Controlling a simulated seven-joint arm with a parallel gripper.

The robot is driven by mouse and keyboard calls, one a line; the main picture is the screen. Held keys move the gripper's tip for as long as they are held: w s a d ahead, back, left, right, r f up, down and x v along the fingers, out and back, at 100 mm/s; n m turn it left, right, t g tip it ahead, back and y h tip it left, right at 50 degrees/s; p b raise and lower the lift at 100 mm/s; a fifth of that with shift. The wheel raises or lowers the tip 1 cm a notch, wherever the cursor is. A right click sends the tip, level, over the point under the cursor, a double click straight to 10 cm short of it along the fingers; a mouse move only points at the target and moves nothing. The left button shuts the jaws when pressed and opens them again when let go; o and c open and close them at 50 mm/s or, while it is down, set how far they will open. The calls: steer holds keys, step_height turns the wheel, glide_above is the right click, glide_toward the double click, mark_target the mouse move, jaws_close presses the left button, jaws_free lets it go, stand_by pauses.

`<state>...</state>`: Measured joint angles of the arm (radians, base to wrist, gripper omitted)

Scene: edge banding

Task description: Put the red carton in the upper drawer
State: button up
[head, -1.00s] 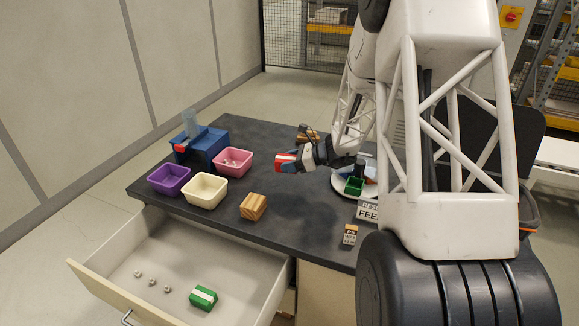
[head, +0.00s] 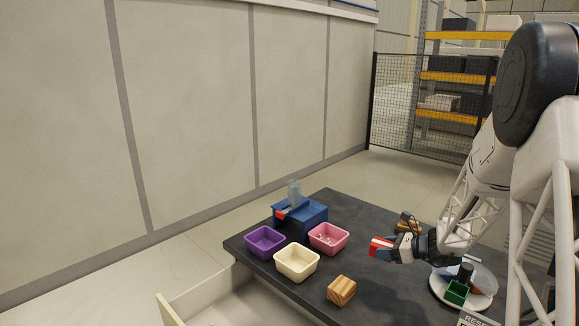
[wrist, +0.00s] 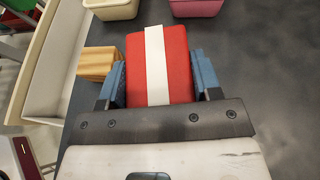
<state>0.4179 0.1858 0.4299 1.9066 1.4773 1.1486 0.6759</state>
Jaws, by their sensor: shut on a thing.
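My gripper (head: 387,249) is shut on the red carton (head: 380,246), which has a white band. In the wrist view the carton (wrist: 177,62) sits between the two blue fingers. The head view shows it held above the dark worktop, to the right of the pink bin. The open upper drawer (head: 166,308) is at the bottom left of the head view, mostly cut off by the frame. In the wrist view its pale wall and floor (wrist: 62,62) show at the left.
On the worktop (head: 392,305) stand a purple bin (head: 265,242), a cream bin (head: 297,262), a pink bin (head: 329,238), a wooden block (head: 341,290) and a blue device (head: 303,216). A round white plate with a green box (head: 456,292) is at the right.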

steer(key=w+a+r+m+t+h, duration=0.6)
steer(key=w+r, duration=0.3)
steer(key=w, duration=0.3)
steer(key=a+r+m+h, duration=0.4)
steer(key=a+m+h, duration=0.1)
steer(key=a, duration=0.3)
steer(key=shift+a, duration=0.4)
stand_by(0.5)
stand_by(2.6)
steer(key=s+d+f, duration=0.4)
steer(key=s+d, duration=0.1)
steer(key=d, duration=0.3)
steer(key=s+d+f, duration=0.4)
steer(key=s+d, duration=0.1)
steer(key=d, duration=0.3)
steer(key=s+d+f, duration=0.5)
steer(key=d, duration=0.4)
steer(key=shift+s, duration=0.3)
